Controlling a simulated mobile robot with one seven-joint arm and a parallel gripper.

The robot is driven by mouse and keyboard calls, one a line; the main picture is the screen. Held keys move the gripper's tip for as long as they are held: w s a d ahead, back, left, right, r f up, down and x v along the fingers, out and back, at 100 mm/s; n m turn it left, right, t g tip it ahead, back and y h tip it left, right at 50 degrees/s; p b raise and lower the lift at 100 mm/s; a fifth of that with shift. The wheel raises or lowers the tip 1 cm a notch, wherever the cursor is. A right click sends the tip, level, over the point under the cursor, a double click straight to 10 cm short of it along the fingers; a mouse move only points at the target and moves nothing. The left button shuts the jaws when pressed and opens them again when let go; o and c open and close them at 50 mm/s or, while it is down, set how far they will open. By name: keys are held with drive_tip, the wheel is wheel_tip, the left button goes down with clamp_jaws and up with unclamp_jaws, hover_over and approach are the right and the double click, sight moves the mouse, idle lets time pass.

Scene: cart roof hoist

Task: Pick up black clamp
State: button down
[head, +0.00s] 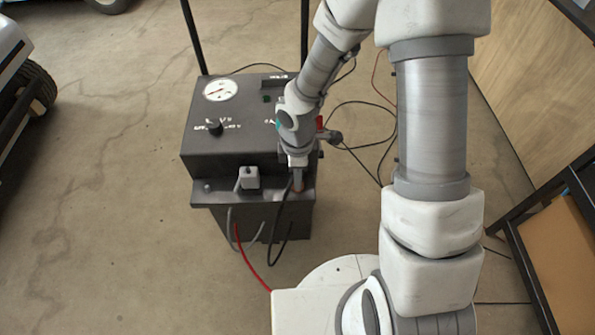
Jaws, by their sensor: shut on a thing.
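My gripper (298,168) points down at the front right corner of a dark grey charger box (222,142). It is shut on the black clamp (298,184), which is mostly hidden by the fingers. I cannot tell whether the clamp still touches the ledge. A black cable (275,245) hangs in a loop below it.
The box has a white dial (220,90), a black knob (214,128) and a tall handle frame (193,38). A red cable (245,255) hangs in front. Thin cables lie right of the box. A vehicle wheel (38,88) stands left; floor between is clear.

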drive_tip(key=shift+r, duration=0.1)
drive_tip(key=shift+r+p, duration=0.35)
drive_tip(key=shift+r, duration=0.2)
drive_tip(key=r+p, duration=0.1)
drive_tip(key=r, duration=0.1)
drive_tip(key=r+p, duration=0.1)
drive_tip(key=shift+s+d+r, duration=0.1)
drive_tip(key=shift+d+r, duration=0.3)
drive_tip(key=s+d+r+p, duration=0.3)
drive_tip(key=d+r+p, duration=0.2)
drive_tip(key=d, duration=0.5)
drive_tip(key=shift+s+d+r, duration=0.2)
drive_tip(key=shift+r, duration=0.25)
